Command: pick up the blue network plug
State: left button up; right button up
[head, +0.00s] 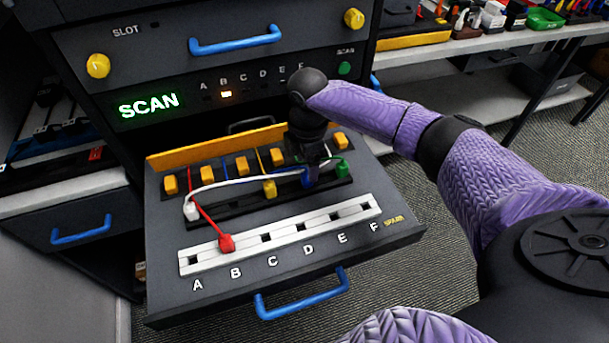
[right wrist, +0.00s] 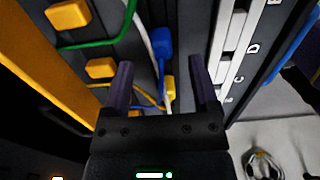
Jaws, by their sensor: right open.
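The blue network plug (head: 308,181) stands in the dark holder strip of the pulled-out drawer, between the yellow and green plugs. My right gripper (head: 314,168) is above and at it, pointing down, and partly hides it. In the right wrist view the blue plug (right wrist: 161,42) lies ahead of the fingertips, roughly between their lines. The right gripper (right wrist: 160,66) shows two dark fingers apart with nothing held between them. My left gripper is in neither view.
A yellow plug (head: 269,188) and green plug (head: 342,168) flank the blue one. A white plug (head: 191,210) is at the left, and a red plug (head: 226,243) sits in the white lettered strip (head: 328,216). Several cables cross the drawer. A blue drawer handle (head: 300,295) juts forward.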

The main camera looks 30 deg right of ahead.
notch_tip(320, 180, down, 5)
jog(key=shift+s+r+b, duration=0.1)
jog(key=shift+b, duration=0.85)
jog(key=shift+r, duration=0.15)
grip_shut()
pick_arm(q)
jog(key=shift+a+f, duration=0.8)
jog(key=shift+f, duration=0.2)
pick_arm(e)
notch_tip(320, 180, up, 10)
jog(key=p, duration=0.4)
jog(key=shift+r+p, duration=0.15)
jog(key=shift+p, duration=0.2)
pick_arm(q)
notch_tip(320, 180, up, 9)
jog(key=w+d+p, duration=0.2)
jog(key=p, duration=0.2)
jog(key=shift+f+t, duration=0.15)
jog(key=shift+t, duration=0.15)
pick_arm(e)
notch_tip(320, 180, up, 3)
jog(key=shift+r, duration=0.15)
